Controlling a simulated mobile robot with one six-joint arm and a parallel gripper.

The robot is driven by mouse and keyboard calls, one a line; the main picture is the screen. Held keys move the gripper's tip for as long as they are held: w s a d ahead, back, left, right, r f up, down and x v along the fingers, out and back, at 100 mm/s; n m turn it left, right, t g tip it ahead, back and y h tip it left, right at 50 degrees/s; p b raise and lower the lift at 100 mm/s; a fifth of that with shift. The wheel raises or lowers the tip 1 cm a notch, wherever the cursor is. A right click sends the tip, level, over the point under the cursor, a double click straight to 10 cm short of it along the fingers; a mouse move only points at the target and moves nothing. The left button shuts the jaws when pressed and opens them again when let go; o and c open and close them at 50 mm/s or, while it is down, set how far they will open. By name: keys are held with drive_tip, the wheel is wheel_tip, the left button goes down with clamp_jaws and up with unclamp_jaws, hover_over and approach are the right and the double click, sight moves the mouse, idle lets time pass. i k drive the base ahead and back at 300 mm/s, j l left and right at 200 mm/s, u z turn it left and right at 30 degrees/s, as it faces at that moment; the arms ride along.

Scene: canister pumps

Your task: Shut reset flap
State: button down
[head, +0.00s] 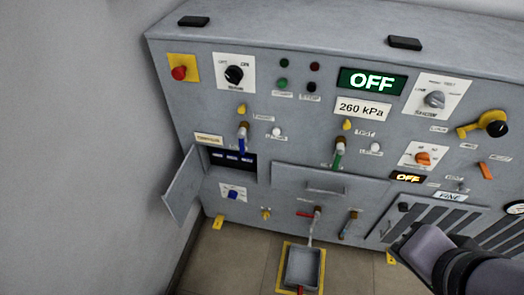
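A grey flap (183,185) stands open at the left end of the grey machine panel. It is hinged at the left edge of a dark recess (240,168) and swings out toward the left wall. Several blue parts with pale marks show inside the recess. A small cream label (209,140) sits just above it, too small to read surely; no other flap stands open. My gripper (412,250) is at the lower right, in front of the striped grille, far from the flap and not touching it. Its fingertips are not clear, so I cannot tell its opening.
A wide closed grey panel (290,181) with a handle is right of the recess. A grey tray (304,268) stands on the floor below a spout. The left wall is close to the open flap.

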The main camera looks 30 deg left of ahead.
sight(181, 194)
drive_tip(key=i+u, duration=0.15)
drive_tip(key=u, duration=0.35)
drive_tip(key=i+j+u, duration=0.1)
drive_tip(key=u, duration=0.35)
drive_tip(key=i+u, duration=0.15)
drive_tip(key=u, duration=0.35)
drive_tip(key=i+l+u, duration=0.1)
drive_tip(key=u, duration=0.4)
drive_tip(key=i+l+u, duration=0.1)
drive_tip(key=u, duration=0.4)
drive_tip(key=l+u, duration=0.25)
drive_tip(key=u, duration=0.2)
drive_tip(key=i+l+u, duration=0.1)
drive_tip(key=l+u, duration=0.15)
drive_tip(key=u, duration=0.25)
drive_tip(key=i, duration=0.5)
